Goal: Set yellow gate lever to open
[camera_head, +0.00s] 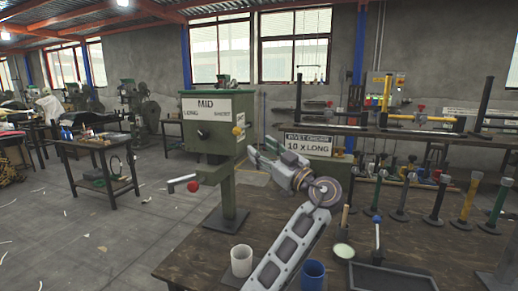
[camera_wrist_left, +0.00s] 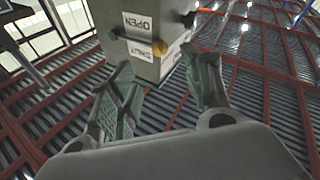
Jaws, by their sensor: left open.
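The yellow gate lever knob (camera_head: 236,131) is at the box's right edge. In the left wrist view the yellow knob (camera_wrist_left: 160,47) lies by the label that seems to read SHUT, beside the OPEN label (camera_wrist_left: 138,23). My left gripper (camera_head: 259,149) is open and empty, right of and slightly below the knob, apart from it. In the left wrist view its fingers (camera_wrist_left: 158,62) spread on either side below the knob. My right gripper is out of view.
A red-ended handle (camera_head: 192,186) sticks out left of the press column. On the wooden bench (camera_head: 190,258) stand a white cup (camera_head: 241,261), a blue cup (camera_head: 313,273) and a dark tray (camera_head: 388,279). Several upright rods stand at right. A sign (camera_head: 309,146) reads 10 X LONG.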

